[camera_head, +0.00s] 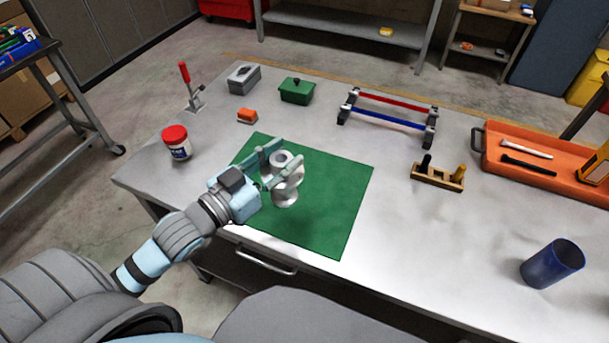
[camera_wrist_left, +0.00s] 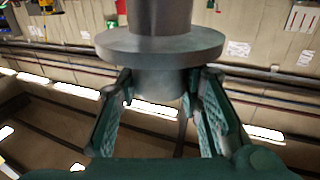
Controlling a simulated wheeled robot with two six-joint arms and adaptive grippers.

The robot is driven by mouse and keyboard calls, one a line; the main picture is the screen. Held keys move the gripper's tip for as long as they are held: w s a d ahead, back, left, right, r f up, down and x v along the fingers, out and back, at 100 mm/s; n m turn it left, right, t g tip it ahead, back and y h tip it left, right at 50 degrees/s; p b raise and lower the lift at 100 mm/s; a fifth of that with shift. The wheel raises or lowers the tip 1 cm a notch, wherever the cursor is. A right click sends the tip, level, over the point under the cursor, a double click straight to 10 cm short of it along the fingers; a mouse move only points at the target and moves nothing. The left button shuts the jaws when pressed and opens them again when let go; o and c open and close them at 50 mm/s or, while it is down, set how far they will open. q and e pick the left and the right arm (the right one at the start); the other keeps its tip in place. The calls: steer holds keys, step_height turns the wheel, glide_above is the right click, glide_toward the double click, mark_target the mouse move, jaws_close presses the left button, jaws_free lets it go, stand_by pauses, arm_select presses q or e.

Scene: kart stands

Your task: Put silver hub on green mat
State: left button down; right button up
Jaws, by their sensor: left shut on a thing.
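The silver hub (camera_head: 286,194) is a round flanged metal piece, upright in the head view over the middle of the green mat (camera_head: 335,212). My left gripper (camera_head: 282,167) is shut on the hub, with one finger on each side of it. In the left wrist view the hub (camera_wrist_left: 160,45) shows its wide flange and a narrower collar between the fingers (camera_wrist_left: 160,105). I cannot tell whether the hub's lower end touches the mat. My right gripper is not in view.
A red-lidded jar (camera_head: 177,143) stands left of the mat, with an orange block (camera_head: 247,116) and green box (camera_head: 297,91) behind. A rack with red and blue bars (camera_head: 388,113), a wooden block (camera_head: 438,178), an orange tray (camera_head: 487,152) and a blue cup (camera_head: 552,264) lie right.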

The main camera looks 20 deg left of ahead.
arm_select(q)
steer(key=w+a+r+n+y+p, duration=0.1)
steer(key=w+a+r+n+y, duration=0.4)
steer(key=a, duration=0.3)
steer(key=w+a+r+n+y+p, duration=0.2)
steer(key=a+r+y, duration=0.4)
steer(key=a, duration=0.1)
step_height(320, 180, down, 20)
steer(key=b, duration=0.7)
steer(key=shift+a+n+y, duration=0.3)
steer(key=shift+a, duration=0.05)
steer(key=c, duration=1.1)
jaws_free()
steer(key=shift+f, duration=0.1)
